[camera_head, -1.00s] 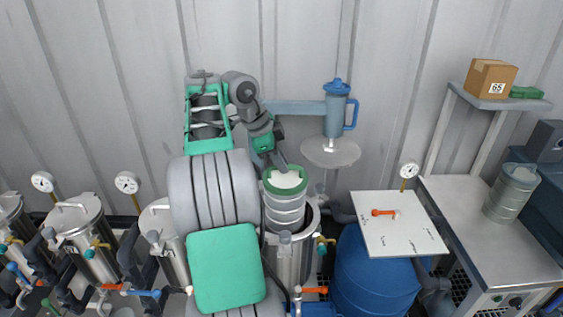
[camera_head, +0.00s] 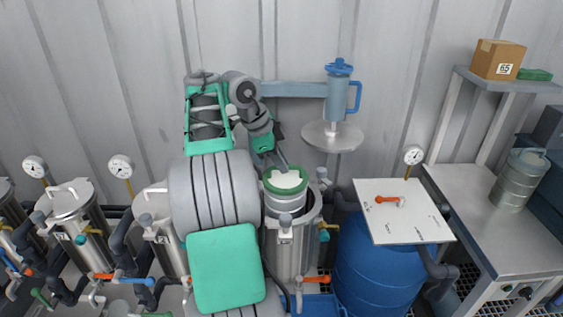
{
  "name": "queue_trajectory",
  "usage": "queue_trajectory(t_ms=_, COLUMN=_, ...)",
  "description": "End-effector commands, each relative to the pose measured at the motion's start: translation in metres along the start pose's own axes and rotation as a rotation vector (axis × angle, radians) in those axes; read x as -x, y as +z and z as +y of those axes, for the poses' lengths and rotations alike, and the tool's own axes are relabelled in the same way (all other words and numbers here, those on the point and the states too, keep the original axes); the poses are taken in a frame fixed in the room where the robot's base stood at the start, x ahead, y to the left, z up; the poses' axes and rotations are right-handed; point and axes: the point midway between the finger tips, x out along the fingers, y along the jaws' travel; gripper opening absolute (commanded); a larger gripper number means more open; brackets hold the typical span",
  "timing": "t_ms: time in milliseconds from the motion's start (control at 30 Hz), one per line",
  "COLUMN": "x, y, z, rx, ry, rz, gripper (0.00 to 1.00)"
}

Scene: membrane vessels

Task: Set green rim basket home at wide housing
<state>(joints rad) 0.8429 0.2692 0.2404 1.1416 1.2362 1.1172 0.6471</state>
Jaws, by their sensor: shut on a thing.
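The green rim basket (camera_head: 285,190) is a pale ribbed cylinder with a green rim and something white in its top. It sits partly down inside the open mouth of the wide steel housing (camera_head: 294,245), with its rim and upper body showing above the housing's edge. My gripper (camera_head: 281,166) reaches from the upper left and is shut on the basket at the far side of its rim. The fingertips are small and partly hidden there. I cannot tell whether the basket touches the housing's bottom.
Lidded steel vessels (camera_head: 70,215) with gauges stand at left. A blue drum (camera_head: 375,265) under a white board (camera_head: 403,212) is right of the housing.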

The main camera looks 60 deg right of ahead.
Motion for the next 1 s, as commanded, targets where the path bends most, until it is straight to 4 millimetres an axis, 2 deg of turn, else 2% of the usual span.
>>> queue_trajectory(t_ms=1000, x=-0.063, y=0.026, z=0.013, rx=-0.001, ry=-0.003, rz=0.0, gripper=0.0)
